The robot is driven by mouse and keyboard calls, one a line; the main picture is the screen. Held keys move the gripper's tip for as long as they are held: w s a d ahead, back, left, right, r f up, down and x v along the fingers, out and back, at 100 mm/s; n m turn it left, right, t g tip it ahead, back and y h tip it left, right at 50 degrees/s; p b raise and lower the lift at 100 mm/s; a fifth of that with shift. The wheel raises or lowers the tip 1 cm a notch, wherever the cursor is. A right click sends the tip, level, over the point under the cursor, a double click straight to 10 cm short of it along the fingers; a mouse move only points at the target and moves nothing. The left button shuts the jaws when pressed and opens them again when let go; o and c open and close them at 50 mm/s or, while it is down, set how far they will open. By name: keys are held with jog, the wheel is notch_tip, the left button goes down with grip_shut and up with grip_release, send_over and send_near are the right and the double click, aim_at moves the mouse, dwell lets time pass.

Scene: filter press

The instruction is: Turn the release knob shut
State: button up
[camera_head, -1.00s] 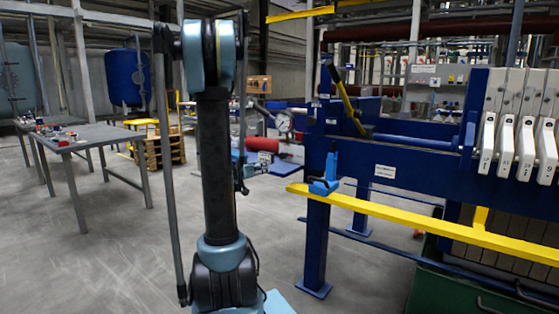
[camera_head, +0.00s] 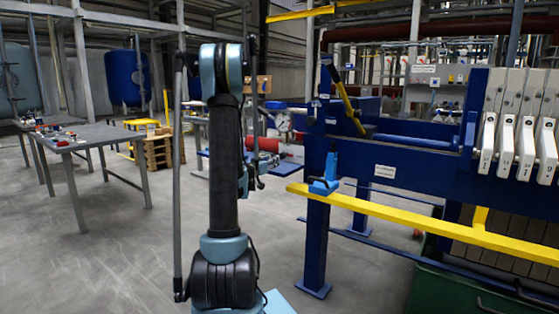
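The release knob cannot be made out for certain. The blue press frame (camera_head: 415,165) stands at the right, with a round pressure gauge (camera_head: 283,122) at its left end. A yellow pump lever (camera_head: 346,100) slants above that end. A red cylinder (camera_head: 268,144) lies just below the gauge, partly hidden by my arm. My arm stands upright left of centre and covers part of this area. My gripper (camera_head: 259,183) seems to be the small dark end showing right of the arm, left of the press frame. Its fingers are too small and hidden to read.
A yellow rail (camera_head: 410,214) runs along the press front, with a blue bracket (camera_head: 325,182) at its left end. White-handled filter plates (camera_head: 515,145) stand at the right. A grey table (camera_head: 90,136) stands left. The floor between table and press is mostly clear.

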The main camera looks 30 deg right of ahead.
aim_at(281, 156)
jog(key=x, duration=0.9)
jog(key=c, duration=0.8)
